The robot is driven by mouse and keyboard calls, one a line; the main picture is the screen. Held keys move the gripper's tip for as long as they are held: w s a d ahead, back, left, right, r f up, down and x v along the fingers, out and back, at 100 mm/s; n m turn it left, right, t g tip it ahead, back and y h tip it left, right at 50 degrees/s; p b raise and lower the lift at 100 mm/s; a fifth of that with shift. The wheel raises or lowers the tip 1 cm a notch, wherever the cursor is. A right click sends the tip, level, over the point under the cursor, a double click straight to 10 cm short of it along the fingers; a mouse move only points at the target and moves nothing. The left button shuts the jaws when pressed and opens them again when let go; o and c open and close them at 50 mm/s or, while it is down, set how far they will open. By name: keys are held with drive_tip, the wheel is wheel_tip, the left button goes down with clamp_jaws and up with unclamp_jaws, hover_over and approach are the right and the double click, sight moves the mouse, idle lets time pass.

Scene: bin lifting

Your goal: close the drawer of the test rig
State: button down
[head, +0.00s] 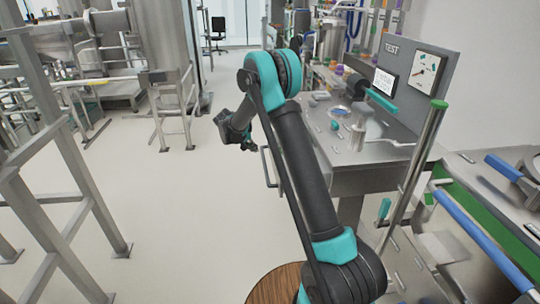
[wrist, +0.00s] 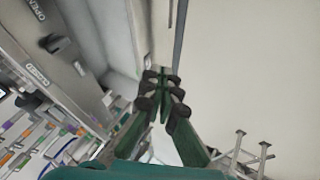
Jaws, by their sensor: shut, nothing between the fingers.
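The test rig (head: 365,178) is a metal bench with a grey upright panel marked TEST (head: 412,62), on the right of the head view. A grey bar handle (head: 266,166) shows at its left side, just left of my arm. My arm hides most of the rig's front there, so I cannot tell how far the drawer stands out. My gripper (head: 246,146) is left of the rig, above the floor and apart from the handle. In the wrist view its dark fingers (wrist: 162,92) are together and empty. A thin grey bar (wrist: 180,40) runs beyond the fingertips.
In the wrist view a grey panel with a dark knob (wrist: 55,43) and OPEN and CLOSED labels is at the left. A green-capped post (head: 425,145) stands right of my arm. Metal frames (head: 75,170) stand at the left. The pale floor (head: 180,220) between is clear.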

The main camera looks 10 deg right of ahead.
drive_tip(key=w+d+f, duration=0.4)
drive_tip(key=d+f, duration=0.4)
drive_tip(key=shift+d, duration=0.25)
drive_tip(key=shift+d, duration=0.1)
idle(0.3)
drive_tip(key=d, duration=1.9)
